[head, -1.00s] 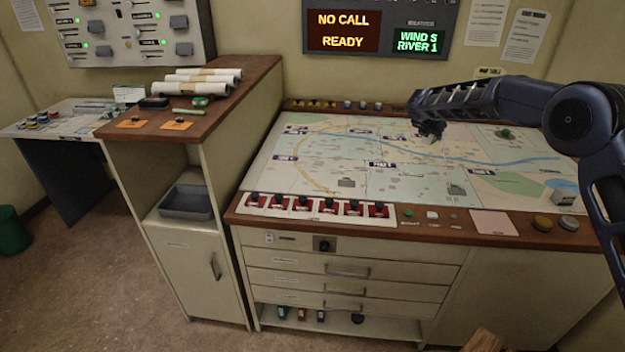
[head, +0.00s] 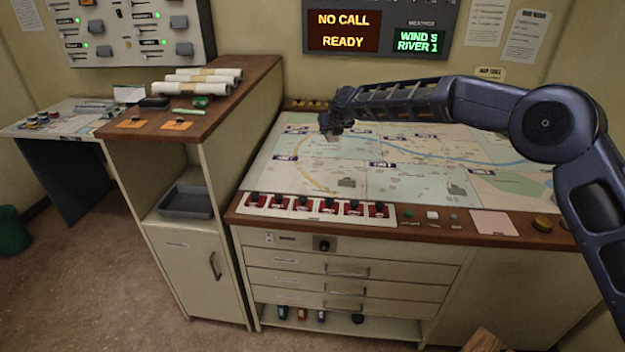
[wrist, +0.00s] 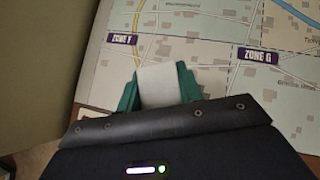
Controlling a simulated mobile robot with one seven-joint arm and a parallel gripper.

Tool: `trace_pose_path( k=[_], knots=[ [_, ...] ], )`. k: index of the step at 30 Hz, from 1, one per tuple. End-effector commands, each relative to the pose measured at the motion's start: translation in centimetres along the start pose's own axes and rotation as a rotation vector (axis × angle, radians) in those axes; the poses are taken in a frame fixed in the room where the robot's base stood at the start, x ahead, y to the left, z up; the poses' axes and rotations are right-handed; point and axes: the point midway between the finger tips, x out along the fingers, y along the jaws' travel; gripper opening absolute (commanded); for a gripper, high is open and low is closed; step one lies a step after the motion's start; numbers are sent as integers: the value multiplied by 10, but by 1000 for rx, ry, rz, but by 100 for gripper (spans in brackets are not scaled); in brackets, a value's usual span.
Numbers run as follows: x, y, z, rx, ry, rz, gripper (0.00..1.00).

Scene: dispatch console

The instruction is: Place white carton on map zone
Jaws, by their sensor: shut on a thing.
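In the wrist view my gripper (wrist: 160,88) has its green fingers closed on the two sides of the white carton (wrist: 160,86). The head view shows my gripper (head: 331,131) over the upper left part of the map (head: 410,185); the carton is hard to make out there. In the wrist view the map (wrist: 205,60) lies below the carton, with the purple "ZONE F" label (wrist: 122,38) just up and left of it and the "ZONE G" label (wrist: 258,55) to the right. I cannot tell whether the carton touches the map.
A row of red switches (head: 315,206) runs along the console's front edge. Yellow pieces (head: 305,104) stand on the back ledge. A side cabinet (head: 190,110) with rolled papers (head: 197,88) rises left of the map. The middle of the map is clear.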

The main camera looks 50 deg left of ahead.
Motion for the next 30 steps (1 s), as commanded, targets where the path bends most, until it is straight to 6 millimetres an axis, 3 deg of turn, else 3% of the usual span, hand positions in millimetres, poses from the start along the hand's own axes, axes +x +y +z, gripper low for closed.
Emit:
trace_pose_path(
  k=[5,24,30],
  knots=[
    [4,13,-5,-23,1,22,12],
    [96,14,-98,-25,2,22,12],
    [108,13,-110,-22,0,22,12]
  ],
)
